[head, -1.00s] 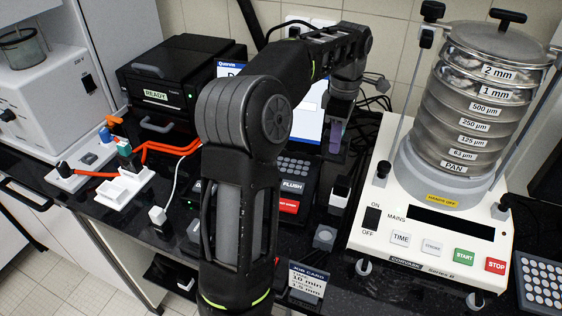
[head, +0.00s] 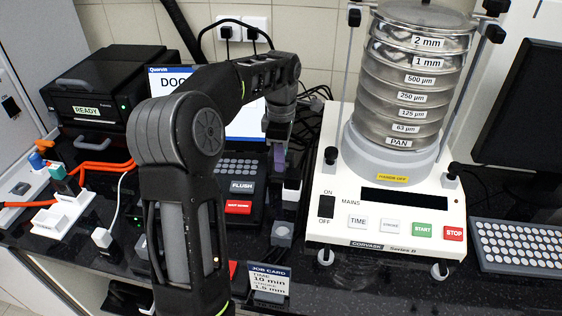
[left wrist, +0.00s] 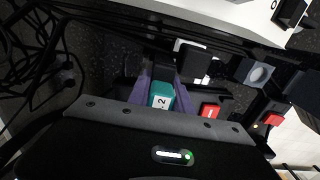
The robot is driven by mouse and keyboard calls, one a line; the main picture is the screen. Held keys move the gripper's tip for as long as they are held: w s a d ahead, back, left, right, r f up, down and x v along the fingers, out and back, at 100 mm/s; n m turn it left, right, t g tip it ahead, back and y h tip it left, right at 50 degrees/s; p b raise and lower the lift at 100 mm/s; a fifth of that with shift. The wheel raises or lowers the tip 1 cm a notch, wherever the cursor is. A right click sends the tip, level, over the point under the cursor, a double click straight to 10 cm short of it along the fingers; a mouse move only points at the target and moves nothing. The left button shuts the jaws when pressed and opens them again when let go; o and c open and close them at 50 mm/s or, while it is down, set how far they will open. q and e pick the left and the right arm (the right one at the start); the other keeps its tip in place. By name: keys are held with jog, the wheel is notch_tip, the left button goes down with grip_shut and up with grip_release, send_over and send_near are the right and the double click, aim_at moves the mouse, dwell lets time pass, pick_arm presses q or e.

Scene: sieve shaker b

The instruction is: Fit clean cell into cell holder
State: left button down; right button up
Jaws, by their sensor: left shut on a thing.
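In the head view the arm and fingers hide most of this cell. I cannot tell which part is the cell holder; a grey block with a round recess (head: 282,234) stands in front of the gripper and also shows in the left wrist view (left wrist: 256,73). My right gripper is not in view.
The sieve shaker (head: 385,215) with its sieve stack stands close on the right. A black block on a white base (head: 291,193) is just below the gripper. The job card (head: 269,280) stands at the front edge. Loose cables (left wrist: 40,65) lie at the back.

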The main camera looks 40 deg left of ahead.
pick_arm(q)
jog(key=shift+f, duration=0.85)
jog(key=shift+f, duration=0.15)
jog(key=c, duration=1.2)
grip_release()
jog(key=shift+o, duration=0.2)
